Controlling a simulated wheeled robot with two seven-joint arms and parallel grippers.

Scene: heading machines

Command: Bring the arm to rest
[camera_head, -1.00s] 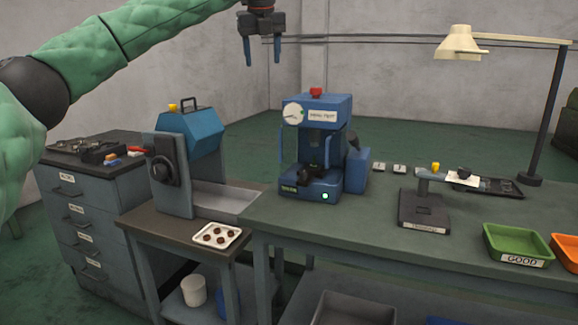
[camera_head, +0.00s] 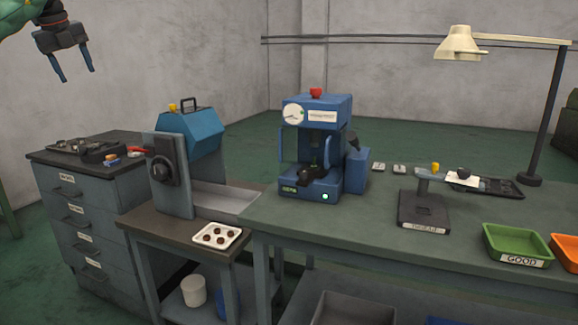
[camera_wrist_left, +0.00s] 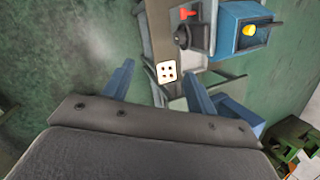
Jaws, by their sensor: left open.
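My left gripper (camera_head: 77,78) is at the upper left in the head view, raised high in front of the grey wall. Its two blue fingers are apart and point down, with nothing between them. A short piece of my green-covered arm shows at the top left corner. In the left wrist view the spread fingers of the left gripper (camera_wrist_left: 160,88) frame the floor and bench far below. My right gripper is in neither view.
A drawer cabinet (camera_head: 85,215) stands below the gripper. Right of it are a blue-topped machine (camera_head: 190,135), a white tray (camera_head: 232,239) with dark parts, a blue press (camera_head: 345,185), a lamp (camera_head: 460,43), and a green bin (camera_head: 490,232). Air around the gripper is clear.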

